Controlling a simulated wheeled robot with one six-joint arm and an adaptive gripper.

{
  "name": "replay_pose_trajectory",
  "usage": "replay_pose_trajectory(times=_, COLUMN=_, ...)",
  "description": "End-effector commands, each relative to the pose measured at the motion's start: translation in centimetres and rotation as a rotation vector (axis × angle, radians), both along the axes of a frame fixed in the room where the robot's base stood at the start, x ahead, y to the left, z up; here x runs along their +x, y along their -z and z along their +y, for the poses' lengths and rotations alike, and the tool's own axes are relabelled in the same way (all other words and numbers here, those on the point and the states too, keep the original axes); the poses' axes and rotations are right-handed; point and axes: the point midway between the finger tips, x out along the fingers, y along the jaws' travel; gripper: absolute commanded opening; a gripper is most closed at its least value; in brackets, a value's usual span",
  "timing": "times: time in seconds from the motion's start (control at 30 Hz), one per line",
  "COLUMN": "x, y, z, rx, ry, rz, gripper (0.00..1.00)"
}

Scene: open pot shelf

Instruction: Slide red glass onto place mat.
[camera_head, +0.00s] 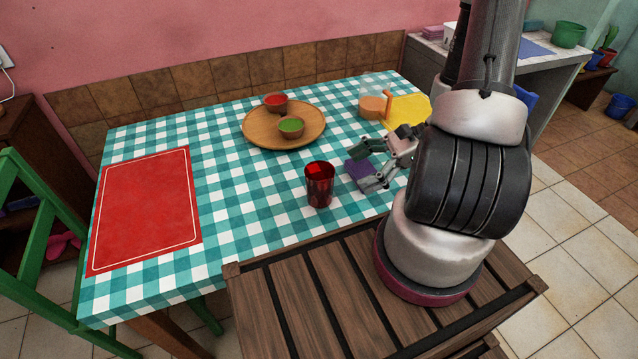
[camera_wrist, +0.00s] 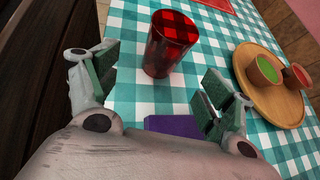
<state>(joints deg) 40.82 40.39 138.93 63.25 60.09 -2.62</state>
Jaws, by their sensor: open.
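The red glass (camera_head: 319,185) stands upright on the checkered tablecloth, near the table's front edge. It also shows in the wrist view (camera_wrist: 169,45), ahead of my fingers and roughly between them. The red place mat (camera_head: 147,208) with a pale border line lies flat at the left end of the table. A corner of the mat shows at the top of the wrist view (camera_wrist: 217,4). My gripper (camera_head: 368,165) is open and empty, to the right of the glass and apart from it. Its two fingers (camera_wrist: 160,90) are spread wide in the wrist view.
A round wooden tray (camera_head: 255,131) with a red-filled bowl (camera_head: 275,102) and a green-filled bowl (camera_head: 291,127) stands behind the glass. A purple block (camera_head: 357,169) lies by my gripper. A yellow object (camera_head: 408,110) and a jug (camera_head: 374,105) stand at the back right. Cloth between glass and mat is clear.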

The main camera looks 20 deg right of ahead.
Motion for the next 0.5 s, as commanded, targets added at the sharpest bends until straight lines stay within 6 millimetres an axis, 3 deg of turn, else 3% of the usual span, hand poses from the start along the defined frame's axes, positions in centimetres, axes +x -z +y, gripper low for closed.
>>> replay_pose_trajectory(times=0.27, x=0.4, y=1.6, z=0.5, rx=0.044, ry=0.08, rz=0.044, gripper=0.81)
replay_pose_trajectory(times=0.5, x=1.1, y=3.1, z=3.3, rx=0.043, ry=0.075, rz=0.045, gripper=0.81)
